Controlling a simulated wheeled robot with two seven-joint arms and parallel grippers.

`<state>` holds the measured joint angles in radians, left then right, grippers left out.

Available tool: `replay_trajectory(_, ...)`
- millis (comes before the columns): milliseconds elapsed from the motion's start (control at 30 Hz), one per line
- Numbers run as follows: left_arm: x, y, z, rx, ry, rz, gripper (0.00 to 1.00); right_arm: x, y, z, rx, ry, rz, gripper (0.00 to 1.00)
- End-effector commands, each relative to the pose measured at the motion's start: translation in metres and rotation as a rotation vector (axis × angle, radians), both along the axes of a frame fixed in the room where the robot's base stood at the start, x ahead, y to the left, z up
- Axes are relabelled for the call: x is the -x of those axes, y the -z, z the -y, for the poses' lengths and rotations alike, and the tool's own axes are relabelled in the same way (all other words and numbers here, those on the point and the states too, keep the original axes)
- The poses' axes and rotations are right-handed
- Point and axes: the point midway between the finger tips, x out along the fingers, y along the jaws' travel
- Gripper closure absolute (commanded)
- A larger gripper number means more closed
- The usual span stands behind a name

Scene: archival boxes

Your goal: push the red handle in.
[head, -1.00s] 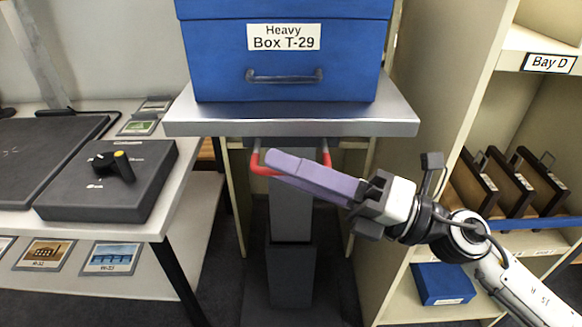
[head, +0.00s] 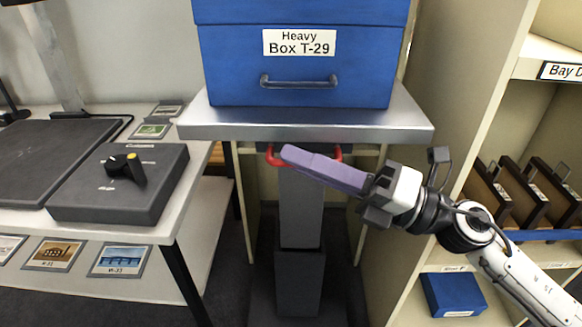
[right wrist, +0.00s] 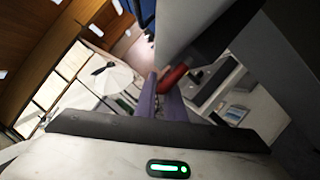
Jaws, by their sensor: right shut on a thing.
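The red handle (head: 271,156) is a bent bar under the front edge of the grey table top (head: 306,131). Its two ends show on either side of my right gripper (head: 288,153), and its middle is hidden behind the purple fingers. The gripper reaches in from the right with its long fingers together across the handle, shut on it. In the right wrist view, the red handle (right wrist: 174,76) shows at the ends of the purple fingers. My left gripper is not in view.
A blue box (head: 300,75) labelled Heavy Box T-29 stands on the table top. A grey column (head: 301,210) supports it. A side table with a dark control box (head: 118,190) and yellow-tipped knob is at left. A shelf unit (head: 440,90) is at right.

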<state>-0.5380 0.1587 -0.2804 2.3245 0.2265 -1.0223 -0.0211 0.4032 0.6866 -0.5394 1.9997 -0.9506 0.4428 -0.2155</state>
Motion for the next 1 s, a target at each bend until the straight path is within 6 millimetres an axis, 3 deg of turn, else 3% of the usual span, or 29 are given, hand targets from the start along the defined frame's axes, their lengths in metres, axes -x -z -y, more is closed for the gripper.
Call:
replay_trajectory(100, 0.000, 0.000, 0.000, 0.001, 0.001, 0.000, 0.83, -0.004, -0.001, 0.002, -0.004, 0.014, -0.002, 1.00)
replay_trajectory(133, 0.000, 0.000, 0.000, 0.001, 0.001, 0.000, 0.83, -0.004, -0.001, 0.002, -0.005, 0.015, -0.002, 0.89)
replay_trajectory(233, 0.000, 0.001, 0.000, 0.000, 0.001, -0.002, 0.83, -0.004, -0.001, 0.002, -0.005, 0.013, -0.002, 0.72)
replay_trajectory(633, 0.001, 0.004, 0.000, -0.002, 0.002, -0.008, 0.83, 0.000, 0.002, 0.007, -0.002, 0.008, -0.003, 0.72)
replay_trajectory(1000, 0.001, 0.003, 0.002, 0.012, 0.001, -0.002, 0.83, 0.026, 0.018, 0.066, -0.002, 0.010, -0.007, 0.72)
